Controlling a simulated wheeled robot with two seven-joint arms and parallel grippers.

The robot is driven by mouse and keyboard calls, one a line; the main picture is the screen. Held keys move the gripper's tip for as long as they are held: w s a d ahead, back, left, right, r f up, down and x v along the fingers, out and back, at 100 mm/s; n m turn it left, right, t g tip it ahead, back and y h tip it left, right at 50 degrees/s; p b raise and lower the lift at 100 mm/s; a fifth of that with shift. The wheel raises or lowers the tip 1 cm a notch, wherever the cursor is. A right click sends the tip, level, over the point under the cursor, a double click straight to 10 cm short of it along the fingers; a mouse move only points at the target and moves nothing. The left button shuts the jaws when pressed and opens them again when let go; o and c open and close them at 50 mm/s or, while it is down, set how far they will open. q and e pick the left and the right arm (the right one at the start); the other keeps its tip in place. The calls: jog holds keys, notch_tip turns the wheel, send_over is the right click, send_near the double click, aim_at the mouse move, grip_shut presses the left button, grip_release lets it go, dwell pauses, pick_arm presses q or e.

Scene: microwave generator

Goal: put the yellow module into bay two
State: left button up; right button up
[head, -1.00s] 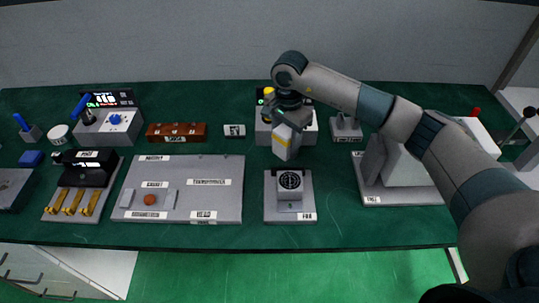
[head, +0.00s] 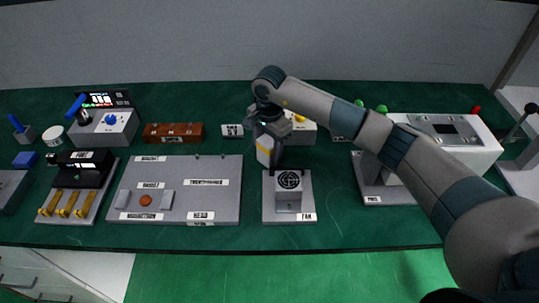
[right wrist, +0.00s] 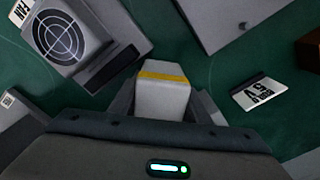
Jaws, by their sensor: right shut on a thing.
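The yellow module, a white block with a yellow stripe (head: 264,156), is held in my right gripper (head: 266,138). It hangs above the green bench, behind and left of the fan unit (head: 289,196). In the right wrist view the module (right wrist: 162,98) sits between the fingers, its yellow band facing the camera. My left gripper does not show. A grey board (head: 222,170) with labelled areas lies left of the module. I cannot tell which place is bay two.
A brown block (head: 174,133) and a small white label block (head: 232,131) stand behind the board. A black unit with yellow levers (head: 82,170) is at left. A large white machine (head: 470,150) stands at right, partly behind my arm.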

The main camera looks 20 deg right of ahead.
jog(key=shift+f, duration=0.55)
jog(key=shift+f, duration=0.1)
jog(key=o, duration=1)
jog(key=shift+o, duration=0.2)
